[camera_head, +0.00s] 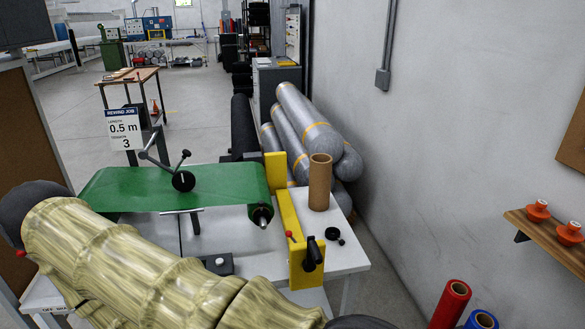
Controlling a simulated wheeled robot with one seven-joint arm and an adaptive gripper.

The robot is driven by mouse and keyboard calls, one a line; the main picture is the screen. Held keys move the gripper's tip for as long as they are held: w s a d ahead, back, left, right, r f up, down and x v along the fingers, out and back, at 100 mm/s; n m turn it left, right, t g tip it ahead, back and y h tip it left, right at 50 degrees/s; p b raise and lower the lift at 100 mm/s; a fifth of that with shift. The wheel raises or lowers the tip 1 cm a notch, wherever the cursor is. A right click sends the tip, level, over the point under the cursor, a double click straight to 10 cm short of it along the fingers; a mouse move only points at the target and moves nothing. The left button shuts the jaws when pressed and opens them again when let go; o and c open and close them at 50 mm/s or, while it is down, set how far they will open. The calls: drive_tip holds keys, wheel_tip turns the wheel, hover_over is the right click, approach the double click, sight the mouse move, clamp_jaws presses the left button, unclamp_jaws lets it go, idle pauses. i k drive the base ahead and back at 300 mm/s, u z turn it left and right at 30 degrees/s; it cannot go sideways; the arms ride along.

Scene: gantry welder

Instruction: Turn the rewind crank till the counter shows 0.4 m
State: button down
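A yellow stand (291,240) on the white bench carries a black handle (312,255), which may be the rewind crank. A green web (130,190) runs over the bench to a roller end with a dark tip (262,216). A black wheel (184,181) on a jointed arm rests on or just above the web. A small dark box (218,264) on the bench may be the counter; no reading is legible. A sign (123,128) reads "REWIND JOB", length 0.5 m, tension 3. A padded, yellowish arm, probably mine, crosses the lower left; its gripper is out of view.
A brown cardboard tube (320,182) stands upright on the bench (345,255), beside black knobs (333,234). Grey rolls (303,118) are stacked behind. Red (451,305) and blue (481,320) rolls stand at lower right, below a wall shelf (550,232). Floor is open at the back left.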

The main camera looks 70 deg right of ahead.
sight(313, 255)
drive_tip(key=z, duration=2.3)
